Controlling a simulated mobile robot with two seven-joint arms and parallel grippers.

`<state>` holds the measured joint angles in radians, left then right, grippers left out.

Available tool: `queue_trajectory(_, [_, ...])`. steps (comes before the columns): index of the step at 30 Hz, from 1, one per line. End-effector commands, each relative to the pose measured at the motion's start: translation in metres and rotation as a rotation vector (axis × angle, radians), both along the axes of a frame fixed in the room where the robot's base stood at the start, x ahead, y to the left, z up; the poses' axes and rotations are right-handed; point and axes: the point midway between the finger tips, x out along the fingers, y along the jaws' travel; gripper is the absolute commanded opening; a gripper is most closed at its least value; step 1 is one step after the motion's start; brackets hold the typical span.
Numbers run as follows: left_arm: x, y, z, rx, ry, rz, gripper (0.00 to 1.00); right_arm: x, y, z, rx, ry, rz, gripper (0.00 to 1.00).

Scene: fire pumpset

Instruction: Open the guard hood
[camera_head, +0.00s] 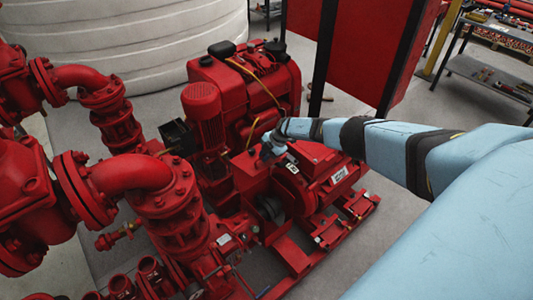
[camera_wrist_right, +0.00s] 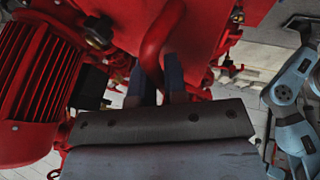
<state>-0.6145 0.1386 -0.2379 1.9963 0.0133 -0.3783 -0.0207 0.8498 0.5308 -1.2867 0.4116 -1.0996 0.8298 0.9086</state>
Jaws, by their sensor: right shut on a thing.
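The guard hood seems to be the red boxy cover (camera_head: 252,176) on the pumpset, in the middle of the head view. My right arm comes in from the right, and my right gripper (camera_head: 268,150) is at the top of this cover. In the right wrist view, the two fingers of my right gripper (camera_wrist_right: 157,78) stand on either side of a curved red bar (camera_wrist_right: 154,48) and are shut on it. The bar looks like a handle; where it joins the hood is hidden. My left gripper is not in view.
A finned red motor (camera_head: 205,115) and a red engine (camera_head: 262,75) stand behind the cover. Large red pipes (camera_head: 130,175) fill the left side. A red panel (camera_head: 365,45) stands behind my right arm. Open grey floor (camera_head: 385,215) lies at the right.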

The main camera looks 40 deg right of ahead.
Motion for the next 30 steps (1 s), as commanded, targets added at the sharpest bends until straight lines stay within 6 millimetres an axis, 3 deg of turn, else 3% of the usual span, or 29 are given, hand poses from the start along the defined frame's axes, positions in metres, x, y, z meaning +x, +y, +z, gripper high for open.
queue_trajectory(10, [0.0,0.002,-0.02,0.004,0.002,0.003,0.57,0.017,0.0,0.002,-0.002,0.065,0.005,0.0])
queue_trajectory(28, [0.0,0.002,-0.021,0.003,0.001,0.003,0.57,0.019,0.0,0.004,-0.001,0.082,0.007,0.0])
queue_trajectory(29, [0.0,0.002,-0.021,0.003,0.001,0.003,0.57,0.019,0.0,0.004,-0.001,0.082,0.007,0.17])
queue_trajectory(30, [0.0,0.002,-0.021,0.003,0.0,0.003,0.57,0.019,0.0,0.004,-0.001,0.082,0.007,0.27])
